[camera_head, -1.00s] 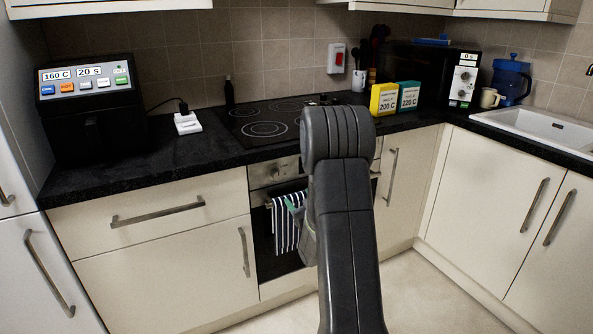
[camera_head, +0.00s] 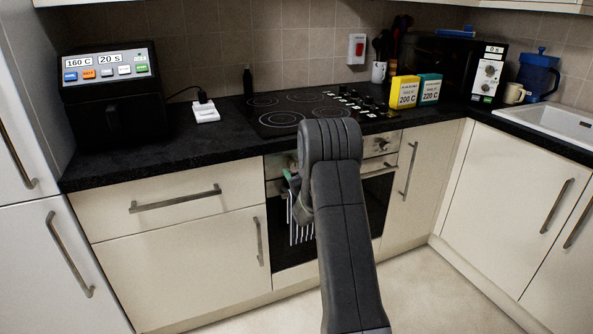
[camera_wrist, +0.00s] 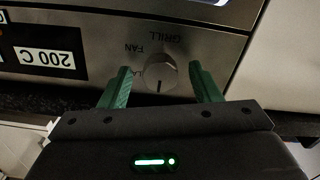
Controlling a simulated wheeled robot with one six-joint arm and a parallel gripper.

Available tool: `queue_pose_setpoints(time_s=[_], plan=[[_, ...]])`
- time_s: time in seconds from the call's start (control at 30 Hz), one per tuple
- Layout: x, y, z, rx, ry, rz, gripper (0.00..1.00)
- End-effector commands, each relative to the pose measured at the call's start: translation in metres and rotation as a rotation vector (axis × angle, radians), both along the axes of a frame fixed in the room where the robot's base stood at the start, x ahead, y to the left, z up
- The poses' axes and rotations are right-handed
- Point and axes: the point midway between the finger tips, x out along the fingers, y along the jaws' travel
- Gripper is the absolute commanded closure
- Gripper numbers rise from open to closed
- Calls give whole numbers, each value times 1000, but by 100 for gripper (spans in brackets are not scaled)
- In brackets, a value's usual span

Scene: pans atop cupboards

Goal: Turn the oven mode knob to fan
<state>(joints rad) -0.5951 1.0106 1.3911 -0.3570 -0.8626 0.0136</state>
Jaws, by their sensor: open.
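The oven mode knob (camera_wrist: 159,74) is a round grey knob on the oven's metal panel. In the wrist view its dark line points down, towards my gripper. The upside-down words FAN (camera_wrist: 134,49) and GRILL (camera_wrist: 165,38) are printed beside it. My gripper (camera_wrist: 160,68) is open, with one green finger on each side of the knob and a visible gap on both sides. In the head view my gripper (camera_head: 290,180) is at the left of the oven front (camera_head: 374,195), and my arm hides part of the panel.
A 200 C label (camera_wrist: 46,57) shows near the knob. The hob (camera_head: 262,116), a yellow box (camera_head: 404,92) and a teal box (camera_head: 430,88) are on the worktop. The floor ahead is clear.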

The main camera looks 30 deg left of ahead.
Motion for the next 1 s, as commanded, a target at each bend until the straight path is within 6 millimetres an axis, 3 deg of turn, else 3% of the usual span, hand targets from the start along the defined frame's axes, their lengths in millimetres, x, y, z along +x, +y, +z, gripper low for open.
queue_pose_setpoints(time_s=[0.37, 0.6, 1.0], plan=[[3, 4, 0, 1, -1, 0, 43], [3, 4, 0, 1, -1, 0, 87], [3, 4, -2, 47, 55, 0, 87]])
